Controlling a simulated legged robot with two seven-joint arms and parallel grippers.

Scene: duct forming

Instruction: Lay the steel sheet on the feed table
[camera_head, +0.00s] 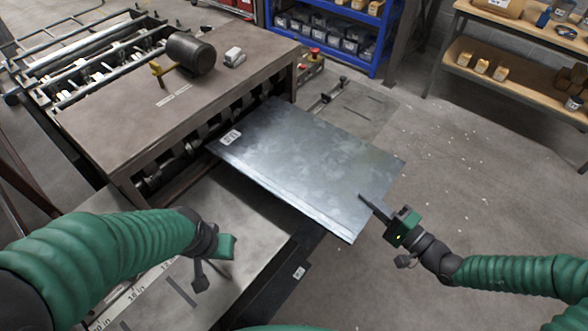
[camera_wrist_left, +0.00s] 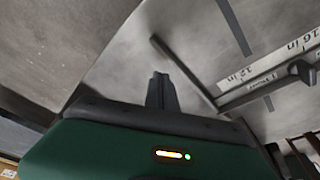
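The steel sheet (camera_head: 310,165) is a flat grey rectangle with a white label near its left corner. Its left end lies at the machine's roller side, and its right part reaches out over the floor. My right gripper (camera_head: 371,206) is at the sheet's right edge, with a dark finger over the top face; it looks shut on the edge, the lower finger hidden. The feed table (camera_head: 235,205) is a grey surface with an inch scale, and it also shows in the left wrist view (camera_wrist_left: 200,40). My left gripper (camera_head: 200,278) is over the table, its fingers together and empty in the wrist view (camera_wrist_left: 161,90).
The forming machine (camera_head: 185,85) stands behind the table, with a dark motor (camera_head: 191,54) on top. A blue shelf (camera_head: 325,35) with bins and a wooden bench (camera_head: 510,65) stand at the back. The floor to the right is clear.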

